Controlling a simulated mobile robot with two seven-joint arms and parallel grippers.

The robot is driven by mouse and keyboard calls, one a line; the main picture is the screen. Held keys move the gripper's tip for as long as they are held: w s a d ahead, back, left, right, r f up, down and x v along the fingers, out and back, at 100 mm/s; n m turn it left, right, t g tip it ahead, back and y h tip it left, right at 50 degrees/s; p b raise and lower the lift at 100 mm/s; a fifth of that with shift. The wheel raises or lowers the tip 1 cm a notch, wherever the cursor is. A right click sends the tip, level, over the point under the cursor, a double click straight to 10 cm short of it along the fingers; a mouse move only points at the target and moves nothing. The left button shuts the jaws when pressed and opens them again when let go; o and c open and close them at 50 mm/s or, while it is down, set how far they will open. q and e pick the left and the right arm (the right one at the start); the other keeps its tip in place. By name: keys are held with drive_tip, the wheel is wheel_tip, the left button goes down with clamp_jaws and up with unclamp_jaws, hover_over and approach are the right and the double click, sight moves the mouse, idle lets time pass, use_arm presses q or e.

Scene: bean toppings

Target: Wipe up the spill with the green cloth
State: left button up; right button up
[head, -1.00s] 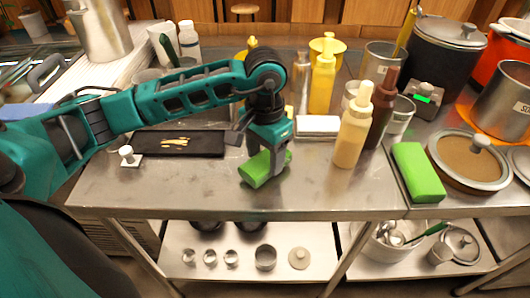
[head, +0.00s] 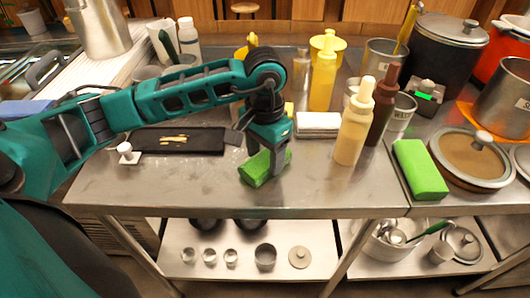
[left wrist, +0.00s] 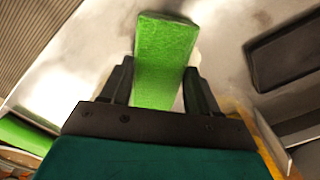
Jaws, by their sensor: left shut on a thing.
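My left gripper (head: 268,160) is shut on a green cloth (head: 255,168), low over the steel counter near its front edge. In the left wrist view the cloth (left wrist: 165,50) sticks out from between the two fingers (left wrist: 158,88). A pale, cream-coloured patch (left wrist: 196,58) shows beside the cloth there, partly hidden by it and blurred; I cannot tell its full extent. In the head view the cloth and gripper cover this spot. My right gripper is not in view.
A black tray (head: 200,141) with pale strips lies behind left of the cloth. A cream bottle (head: 353,125), a brown bottle (head: 382,105) and a white stack (head: 318,123) stand to the right. A second green block (head: 420,170) lies further right.

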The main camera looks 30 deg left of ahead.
use_arm(q)
drive_tip(key=shift+w+a+f+b, duration=0.15)
drive_tip(key=shift+a+b, duration=0.2)
drive_tip(key=shift+a, duration=0.2)
drive_tip(key=shift+w+a+b, duration=0.25)
drive_tip(key=shift+a+b, duration=0.15)
drive_tip(key=shift+a, duration=0.55)
drive_tip(key=shift+w+a+b, duration=0.2)
drive_tip(key=shift+a+b, duration=0.2)
drive_tip(key=shift+a, duration=0.55)
drive_tip(key=shift+d, duration=0.1)
drive_tip(key=shift+s+d, duration=0.2)
drive_tip(key=shift+d, duration=0.6)
drive_tip(key=shift+s+d, duration=0.25)
drive_tip(key=shift+d, duration=0.55)
drive_tip(key=shift+s+d, duration=0.2)
drive_tip(key=shift+d, duration=0.6)
drive_tip(key=shift+a, duration=0.15)
drive_tip(key=shift+w+a+b, duration=0.2)
drive_tip(key=shift+a+b, duration=0.15)
drive_tip(key=shift+a, duration=0.45)
drive_tip(key=shift+w+a+b, duration=0.2)
drive_tip(key=shift+a+b, duration=0.2)
drive_tip(key=shift+a, duration=0.4)
drive_tip(key=shift+w+a+b, duration=0.2)
drive_tip(key=shift+a+b, duration=0.15)
drive_tip(key=shift+a, duration=0.45)
